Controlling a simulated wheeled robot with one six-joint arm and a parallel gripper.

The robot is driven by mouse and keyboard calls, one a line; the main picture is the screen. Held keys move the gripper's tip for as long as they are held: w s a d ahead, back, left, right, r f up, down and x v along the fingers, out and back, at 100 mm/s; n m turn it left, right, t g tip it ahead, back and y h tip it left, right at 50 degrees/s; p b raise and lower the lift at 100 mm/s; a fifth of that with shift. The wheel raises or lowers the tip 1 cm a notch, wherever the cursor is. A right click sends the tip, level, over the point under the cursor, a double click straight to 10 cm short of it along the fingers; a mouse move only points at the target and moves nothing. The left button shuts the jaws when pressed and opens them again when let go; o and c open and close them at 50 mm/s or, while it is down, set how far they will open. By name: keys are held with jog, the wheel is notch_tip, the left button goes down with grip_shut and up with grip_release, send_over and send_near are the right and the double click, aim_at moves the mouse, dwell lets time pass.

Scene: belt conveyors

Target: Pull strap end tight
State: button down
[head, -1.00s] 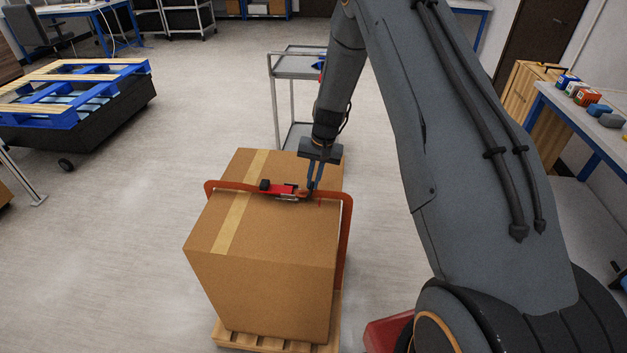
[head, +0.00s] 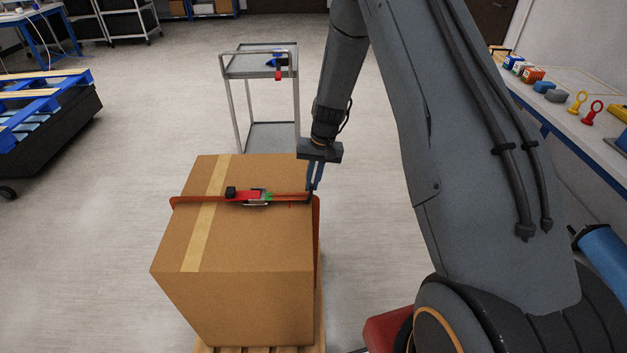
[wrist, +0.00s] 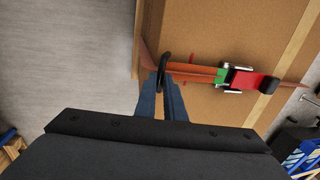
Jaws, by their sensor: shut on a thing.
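A cardboard box (head: 250,305) carries an orange-red strap (head: 185,201) across its top, which also runs down the right side close to the cardboard. A red ratchet buckle (head: 245,195) with a black knob sits on the strap; a small green patch shows at its right end, also in the wrist view (wrist: 221,75). My gripper (head: 312,190) is at the box's top right edge, its blue-grey fingers shut on the strap end (wrist: 166,66), which looks like a dark loop in the wrist view. The fingers partly hide the held part.
The box stands on a wooden pallet (head: 290,349). A grey cart (head: 262,70) stands behind it. A bench (head: 565,115) with small coloured items is at the right. A blue pallet on a dark base (head: 45,135) is at the left. The floor between is clear.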

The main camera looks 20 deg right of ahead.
jog(key=c, duration=1.8)
grip_release()
jog(key=shift+c, duration=0.2)
notch_tip(320, 180, up, 8)
jog(key=d+b, duration=0.1)
jog(key=b, duration=0.1)
jog(key=shift+s+d+f, duration=0.15)
jog(key=s+r+n+h, duration=0.1)
jog(key=s+r, duration=0.4)
jog(key=s, duration=0.8)
jog(key=s+a+r+n+t+h, duration=0.1)
jog(key=s+r, duration=0.3)
jog(key=s, duration=0.9)
jog(key=shift+r+b, duration=0.3)
jog(key=shift+r, duration=0.1)
